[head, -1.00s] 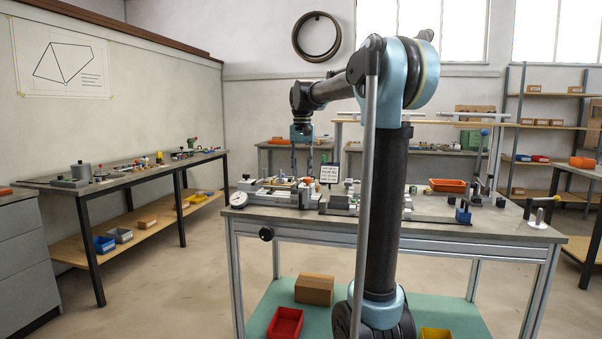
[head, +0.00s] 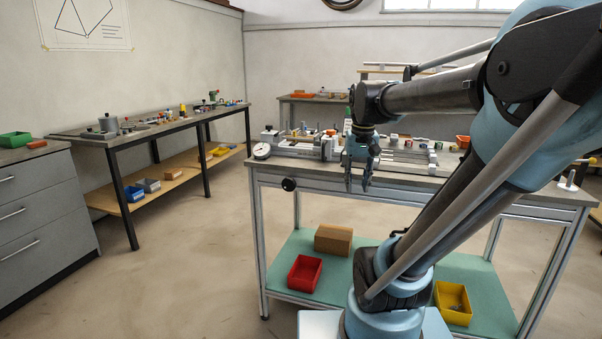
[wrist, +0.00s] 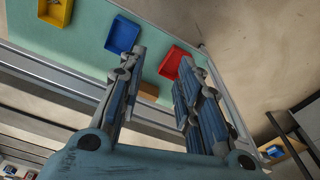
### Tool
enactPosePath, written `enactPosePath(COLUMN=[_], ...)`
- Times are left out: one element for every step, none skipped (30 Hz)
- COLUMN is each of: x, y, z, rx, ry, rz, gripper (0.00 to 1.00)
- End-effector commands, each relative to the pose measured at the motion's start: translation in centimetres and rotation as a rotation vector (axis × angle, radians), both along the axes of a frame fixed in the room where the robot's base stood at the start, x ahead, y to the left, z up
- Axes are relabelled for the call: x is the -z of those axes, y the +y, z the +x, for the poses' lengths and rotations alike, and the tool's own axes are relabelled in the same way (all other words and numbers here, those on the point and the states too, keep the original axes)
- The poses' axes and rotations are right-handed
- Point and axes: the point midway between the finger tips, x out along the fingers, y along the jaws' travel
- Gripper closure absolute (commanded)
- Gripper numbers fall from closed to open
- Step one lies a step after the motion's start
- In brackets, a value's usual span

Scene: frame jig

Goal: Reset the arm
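My gripper (head: 358,186) hangs at the end of my bent arm, fingers pointing down, just in front of the near edge of the workbench (head: 430,182). In the wrist view my gripper (wrist: 160,62) shows two blue and grey fingers spread apart with nothing held between them. Below the fingers, the wrist view shows the bench's green lower shelf with a red bin (wrist: 174,61). My arm covers the right part of the bench in the head view.
The lower shelf holds a cardboard box (head: 333,239), a red bin and a yellow bin (head: 453,303). A side bench (head: 150,129) runs along the left wall. The floor between is clear.

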Motion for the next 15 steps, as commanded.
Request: enactPosePath(x=[1.4,2.2,3.3,4.1,4.9,6.0,6.9,7.8,8.9,9.7,10.5,11.4,12.1,12.7,13.4], y=[-0.3,-0.5,-0.7,-0.9,-1.0,-1.2,-1.3,-1.5,-1.6,-1.7,-1.8,-1.9,-2.0,-2.1,-2.1], z=[-1.4,-2.2,-3.2,-3.9,-4.6,-5.6,-6.2,-6.9,-7.8,-8.4,-8.9,-9.6,-10.0,-10.4,-10.9], rx=[-0.002,-0.005,-0.010,-0.012,-0.014,-0.019,-0.023,-0.026,-0.029,-0.032,-0.034,-0.038,-0.040,-0.042,-0.045], ry=[-0.006,-0.010,-0.016,-0.020,-0.025,-0.031,-0.035,-0.039,-0.045,-0.048,-0.052,-0.058,-0.061,-0.064,-0.067], rz=[0.000,-0.002,-0.003,-0.004,-0.005,-0.005,-0.007,-0.008,-0.009,-0.010,-0.012,-0.013,-0.014,-0.014,-0.016], gripper=[0.69,0.69,0.69,0.69,0.69,0.69,0.69,0.69,0.69,0.69,0.69,0.69,0.69,0.69,0.69])
